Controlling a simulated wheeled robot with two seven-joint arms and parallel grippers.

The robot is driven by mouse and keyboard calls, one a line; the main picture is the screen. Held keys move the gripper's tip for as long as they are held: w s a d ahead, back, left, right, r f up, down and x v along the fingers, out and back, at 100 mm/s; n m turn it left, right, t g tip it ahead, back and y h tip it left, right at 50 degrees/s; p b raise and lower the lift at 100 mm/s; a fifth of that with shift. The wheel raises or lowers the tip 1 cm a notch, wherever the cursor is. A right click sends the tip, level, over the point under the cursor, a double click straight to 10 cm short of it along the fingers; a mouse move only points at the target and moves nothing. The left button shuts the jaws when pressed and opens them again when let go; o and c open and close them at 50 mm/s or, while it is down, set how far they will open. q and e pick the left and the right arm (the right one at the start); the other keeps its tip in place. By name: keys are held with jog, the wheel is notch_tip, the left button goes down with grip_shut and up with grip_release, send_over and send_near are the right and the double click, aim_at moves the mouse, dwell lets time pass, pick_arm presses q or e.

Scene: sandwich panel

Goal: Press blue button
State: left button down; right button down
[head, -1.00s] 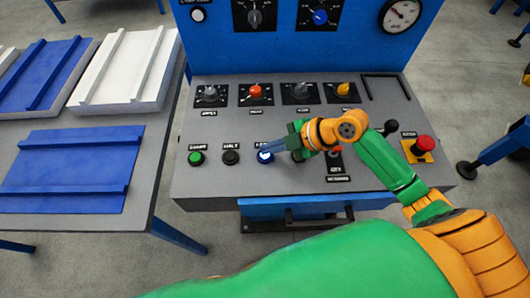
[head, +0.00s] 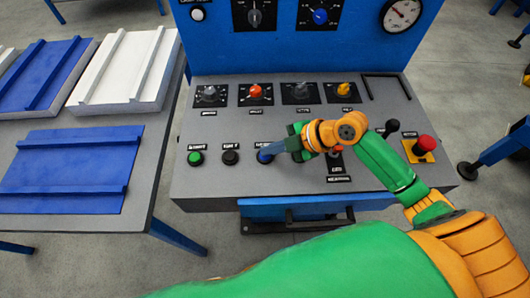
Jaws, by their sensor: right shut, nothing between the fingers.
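My left gripper is not in view.
A green button (head: 195,158) and a black button (head: 230,157) sit to the left. Several knobs, including a red one (head: 255,90), line the row behind. A red emergency button (head: 424,145) is at the right. A table (head: 150,180) with panels stands at the left.

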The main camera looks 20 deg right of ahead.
aim_at(270, 156)
jog(key=shift+r+p, duration=0.75)
jog(key=shift+r, duration=0.05)
notch_tip(270, 156, up, 5)
jog(key=p, duration=0.5)
jog(key=shift+r, duration=0.1)
dwell(0.3)
